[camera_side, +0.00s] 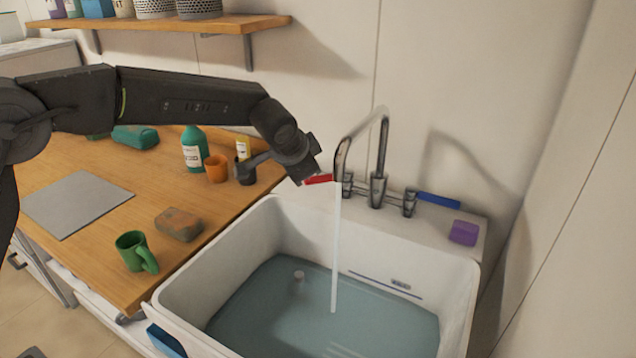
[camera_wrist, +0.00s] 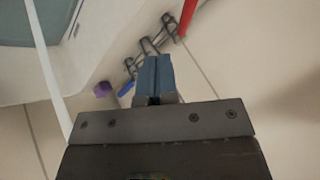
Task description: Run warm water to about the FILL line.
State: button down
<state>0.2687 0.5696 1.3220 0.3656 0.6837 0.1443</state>
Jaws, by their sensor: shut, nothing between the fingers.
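The white basin (camera_side: 215,265) holds bluish water (camera_side: 265,310). A stream (camera_side: 336,240) runs from the tall metal faucet (camera_side: 382,150) into it; it also shows in the wrist view (camera_wrist: 45,70). A dark FILL line with a small label (camera_side: 401,284) is on the basin's back wall, slightly above the water surface. The red hot handle (camera_side: 318,179) is left of the spout, the blue cold handle (camera_side: 438,200) right. My gripper (camera_side: 312,172) is shut and empty, beside the red handle in the side view. In the wrist view its fingers (camera_wrist: 153,80) appear apart from the red handle (camera_wrist: 187,15).
A purple sponge (camera_side: 464,233) lies on the sink's back right ledge. On the wooden counter (camera_side: 90,255) left are a green mug (camera_side: 132,250), a brown sponge (camera_side: 179,224), a green bottle (camera_side: 194,150) and an orange cup (camera_side: 216,168). A shelf (camera_side: 180,23) hangs above.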

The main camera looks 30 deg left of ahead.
aim_at(330, 178)
jog(key=x, duration=0.4)
jog(key=w+x, duration=0.1)
jog(key=x, duration=0.4)
jog(key=a+r+x, duration=0.1)
jog(key=x, duration=0.3)
jog(key=shift+w+f, duration=0.15)
jog(key=shift+w, duration=0.4)
jog(key=shift+w+a, duration=0.3)
jog(key=shift+a+m, duration=0.1)
jog(key=shift+m, duration=0.2)
